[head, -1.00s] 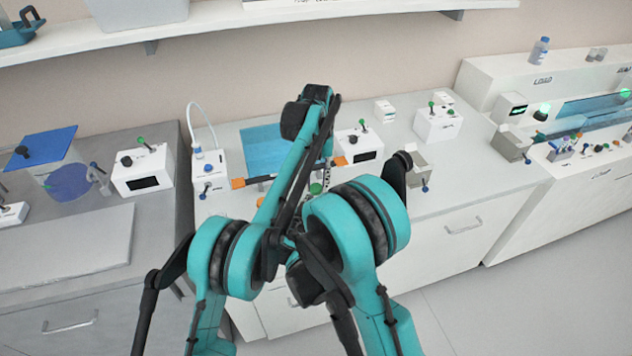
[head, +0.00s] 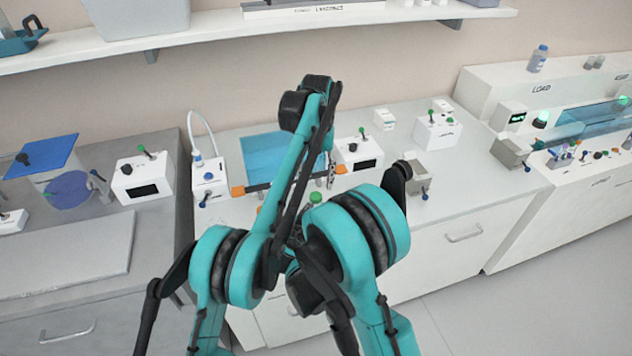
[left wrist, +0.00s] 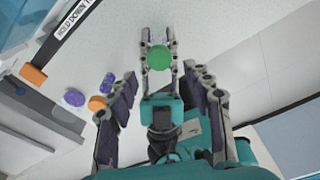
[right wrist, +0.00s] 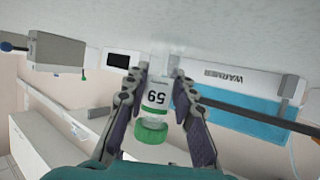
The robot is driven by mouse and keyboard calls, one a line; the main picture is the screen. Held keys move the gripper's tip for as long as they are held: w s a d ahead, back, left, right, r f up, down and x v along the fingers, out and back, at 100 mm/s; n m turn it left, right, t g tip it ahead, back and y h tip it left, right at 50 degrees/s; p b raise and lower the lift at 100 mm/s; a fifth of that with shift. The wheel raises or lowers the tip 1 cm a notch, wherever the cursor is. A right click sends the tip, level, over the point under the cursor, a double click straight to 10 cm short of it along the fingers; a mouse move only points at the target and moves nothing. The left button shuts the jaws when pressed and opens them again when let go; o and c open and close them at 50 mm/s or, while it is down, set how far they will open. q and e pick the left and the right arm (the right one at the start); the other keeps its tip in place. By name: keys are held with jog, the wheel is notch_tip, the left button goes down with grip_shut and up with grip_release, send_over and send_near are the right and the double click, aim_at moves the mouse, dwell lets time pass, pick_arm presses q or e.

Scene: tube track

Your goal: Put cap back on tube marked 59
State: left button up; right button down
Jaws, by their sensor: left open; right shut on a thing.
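In the right wrist view my right gripper (right wrist: 160,76) is shut on a clear tube (right wrist: 157,97) whose label reads 59. A green cap (right wrist: 150,132) sits at the tube's end. In the left wrist view the green cap (left wrist: 160,57) shows from above between the right gripper's fingers. My left gripper (left wrist: 163,74) is open, its fingers spread wide and empty on either side of that view; the cap lies beyond its fingertips. In the head view the green cap (head: 316,197) shows between my arms, which hide most of the tube and grippers.
A bar with orange ends (head: 237,190) lies before the blue-topped warmer (head: 265,155). Purple caps (left wrist: 75,98) and an orange one (left wrist: 97,103) are nearby. White boxes (head: 358,152) and a grey holder (head: 408,178) stand around.

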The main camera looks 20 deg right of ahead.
pick_arm(q)
jog(key=shift+c, duration=0.4)
jog(key=n, duration=0.6)
jog(key=shift+r, duration=0.2)
jog(key=n, duration=0.4)
jog(key=shift+r+n, duration=0.2)
jog(key=shift+n, duration=0.1)
jog(key=n, duration=0.5)
jog(key=shift+r+t, duration=0.2)
jog(key=shift+t, duration=0.1)
jog(key=n, duration=0.4)
jog(key=shift+r+n, duration=0.15)
jog(key=shift+n, duration=0.25)
jog(key=n, duration=0.4)
jog(key=shift+s+r+n, duration=0.1)
jog(key=shift+r+n, duration=0.1)
jog(key=shift+n, duration=0.2)
jog(key=n, duration=0.4)
jog(key=shift+r+n, duration=0.2)
jog(key=shift+n, duration=0.2)
jog(key=n, duration=0.4)
jog(key=shift+r+n+t+h, duration=0.15)
jog(key=shift+n+t+h, duration=0.15)
jog(key=shift+n, duration=0.1)
jog(key=n, duration=0.6)
jog(key=shift+r, duration=0.2)
